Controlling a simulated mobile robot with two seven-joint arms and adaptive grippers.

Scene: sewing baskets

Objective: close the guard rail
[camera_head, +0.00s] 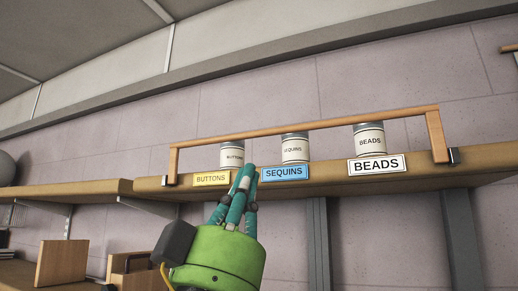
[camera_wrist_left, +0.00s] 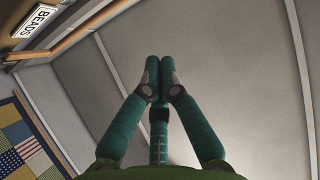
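The guard rail (camera_head: 318,125) is a long wooden bar with a short arm at each end. It is upright, joined to dark brackets at the shelf's front edge, and crosses the picture in front of the jars. My left gripper (camera_head: 246,172), green with teal fingers, is below the rail, in front of the shelf edge between the buttons and sequins labels. In the left wrist view its fingertips (camera_wrist_left: 160,75) meet, with nothing seen between them. I cannot tell whether they touch the shelf. My right gripper is not in view.
The shelf (camera_head: 480,168) bears a buttons jar (camera_head: 233,155), a sequins jar (camera_head: 295,149) and a beads jar (camera_head: 369,140). Yellow, blue and white labels are on its front edge. A wooden box (camera_head: 62,264) stands lower left. The space before the rail's right half looks clear.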

